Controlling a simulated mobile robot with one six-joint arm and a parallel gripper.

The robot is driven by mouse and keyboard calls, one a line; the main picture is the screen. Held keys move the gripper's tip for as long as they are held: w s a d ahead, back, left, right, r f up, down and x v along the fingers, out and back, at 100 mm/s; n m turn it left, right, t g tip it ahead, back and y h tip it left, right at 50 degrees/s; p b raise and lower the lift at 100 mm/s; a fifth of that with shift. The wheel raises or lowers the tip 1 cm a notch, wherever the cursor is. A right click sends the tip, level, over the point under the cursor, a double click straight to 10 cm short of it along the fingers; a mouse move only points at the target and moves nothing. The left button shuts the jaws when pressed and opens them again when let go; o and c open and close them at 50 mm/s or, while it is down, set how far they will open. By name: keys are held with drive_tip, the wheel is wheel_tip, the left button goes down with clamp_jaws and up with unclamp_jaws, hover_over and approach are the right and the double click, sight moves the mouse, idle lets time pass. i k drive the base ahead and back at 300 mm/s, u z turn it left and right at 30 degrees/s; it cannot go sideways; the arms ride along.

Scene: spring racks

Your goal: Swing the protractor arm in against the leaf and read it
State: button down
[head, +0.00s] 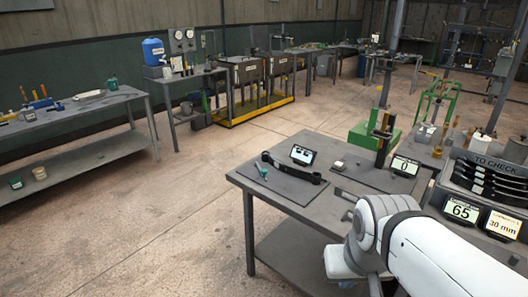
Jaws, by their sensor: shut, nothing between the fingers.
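A dark leaf (291,168) lies on a dark mat (283,184) on the near grey table, running from upper left to lower right, with a rounded eye at each end. A small tilted display (302,155) stands just behind it; its figures are too small to read. A small green piece (262,171) lies by the leaf's left end. I cannot make out for certain which part is the protractor arm or whether it touches the leaf. My white arm fills the lower right, and my gripper is not visible.
More displays stand on the right, reading 0 (405,166), 65 (461,209) and 30 mm (503,225). A rack marked TO CHECK (488,164) holds several dark leaves. A small pale block (339,166) sits right of the leaf. Open floor (150,225) lies left of the table (290,212).

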sight(263, 173)
drive_tip(key=u, duration=0.1)
drive_tip(key=i, duration=1.1)
drive_tip(key=u, duration=0.4)
